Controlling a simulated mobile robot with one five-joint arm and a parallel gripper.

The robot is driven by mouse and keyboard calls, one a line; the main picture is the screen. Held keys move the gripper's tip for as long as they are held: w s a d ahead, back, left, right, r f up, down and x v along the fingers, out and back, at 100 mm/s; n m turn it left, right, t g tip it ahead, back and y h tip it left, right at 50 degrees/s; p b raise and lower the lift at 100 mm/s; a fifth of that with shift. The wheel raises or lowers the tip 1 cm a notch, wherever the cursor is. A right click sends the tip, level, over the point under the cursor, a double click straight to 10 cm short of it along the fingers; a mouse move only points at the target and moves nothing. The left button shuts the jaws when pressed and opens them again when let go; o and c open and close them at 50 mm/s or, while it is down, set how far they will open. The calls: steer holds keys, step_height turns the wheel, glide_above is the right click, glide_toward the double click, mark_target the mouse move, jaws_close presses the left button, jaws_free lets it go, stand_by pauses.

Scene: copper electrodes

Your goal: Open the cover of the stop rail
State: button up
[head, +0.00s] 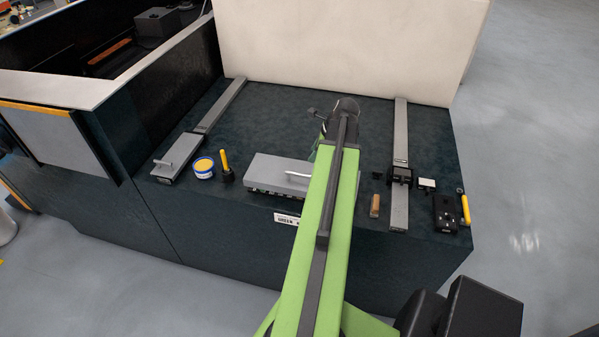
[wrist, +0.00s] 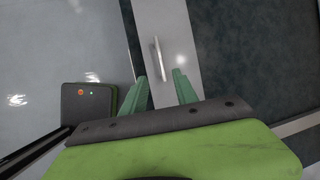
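A long grey cover (head: 268,172) with a pale bar handle (head: 298,176) lies near the front edge of the dark bench. It looks shut, and its right end is hidden behind my arm. In the wrist view the grey cover (wrist: 180,30) runs up the picture with its handle (wrist: 159,58) on top. My gripper (wrist: 161,78) is open and empty over the cover. Its two green fingers point towards the handle, one to each side of it, apparently without holding it. My arm mostly hides the gripper in the head view.
A smaller grey block (head: 177,157) with a handle, a blue-yellow tin (head: 204,167) and a yellow-handled tool (head: 225,165) stand at left. A grey rail (head: 400,130), a wooden block (head: 375,205) and a black box (head: 445,213) are at right. A pale wall (head: 350,45) stands behind.

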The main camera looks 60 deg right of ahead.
mark_target(298, 174)
steer(key=b+x, duration=1.3)
steer(key=x, duration=0.3)
steer(key=shift+s, duration=0.1)
steer(key=shift+r, duration=0.1)
jaws_close()
stand_by(0.5)
